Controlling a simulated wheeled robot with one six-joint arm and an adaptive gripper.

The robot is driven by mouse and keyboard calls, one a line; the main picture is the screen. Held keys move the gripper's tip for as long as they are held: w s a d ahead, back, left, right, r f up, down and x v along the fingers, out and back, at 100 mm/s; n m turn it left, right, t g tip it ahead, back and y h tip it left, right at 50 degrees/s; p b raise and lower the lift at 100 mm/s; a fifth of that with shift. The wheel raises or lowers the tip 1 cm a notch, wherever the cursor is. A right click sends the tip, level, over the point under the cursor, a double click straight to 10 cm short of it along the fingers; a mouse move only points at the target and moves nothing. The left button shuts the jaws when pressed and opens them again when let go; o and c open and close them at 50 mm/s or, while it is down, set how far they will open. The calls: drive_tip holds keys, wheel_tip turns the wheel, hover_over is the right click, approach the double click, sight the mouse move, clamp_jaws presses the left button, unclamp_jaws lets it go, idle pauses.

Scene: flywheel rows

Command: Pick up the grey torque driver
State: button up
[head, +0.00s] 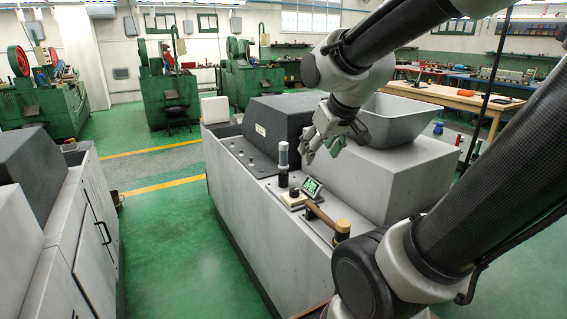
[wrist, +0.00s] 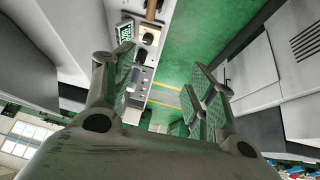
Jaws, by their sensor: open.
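An upright cylinder (head: 283,158) with a pale grey upper part and dark bands stands on the grey machine's top (head: 262,172) in the head view. It may be the grey torque driver, but I cannot tell for sure. My gripper (head: 322,148) is open and empty, above the machine top, to the right of the cylinder and apart from it. In the wrist view my gripper (wrist: 160,76) has its fingers spread wide. A small pale shape (wrist: 133,78) shows beside the left finger there, partly hidden; I cannot tell what it is.
A small display (head: 312,187), a pale block with a black knob (head: 294,198) and a wooden-handled hammer (head: 328,220) sit near the cylinder. A grey hopper (head: 400,118) rises at the right. Green floor (head: 165,230) lies free between the machine and the left cabinet (head: 70,240).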

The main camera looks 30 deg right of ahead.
drive_tip(key=w+d+f+t, duration=0.2)
drive_tip(key=w+f, duration=0.1)
drive_tip(key=w, duration=0.6)
drive_tip(key=w+d+f+t, duration=0.2)
drive_tip(key=w+f+t, duration=0.1)
drive_tip(key=w, duration=0.6)
drive_tip(key=n+t, duration=0.1)
drive_tip(key=t, duration=0.1)
approach(286, 156)
drive_tip(key=w+r, duration=0.1)
drive_tip(key=w, duration=0.1)
drive_tip(key=f+t, duration=0.1)
drive_tip(key=w+f+t, duration=0.1)
drive_tip(key=f+t+y, duration=0.1)
drive_tip(key=shift+w+d+f, duration=0.1)
drive_tip(key=shift+w+f, duration=0.25)
drive_tip(key=shift+t, duration=0.7)
drive_tip(key=w, duration=0.4)
drive_tip(key=w+f, duration=0.1)
drive_tip(key=w, duration=0.2)
drive_tip(key=shift+w, duration=0.1)
drive_tip(key=shift+r, duration=0.1)
drive_tip(key=c, duration=1.2)
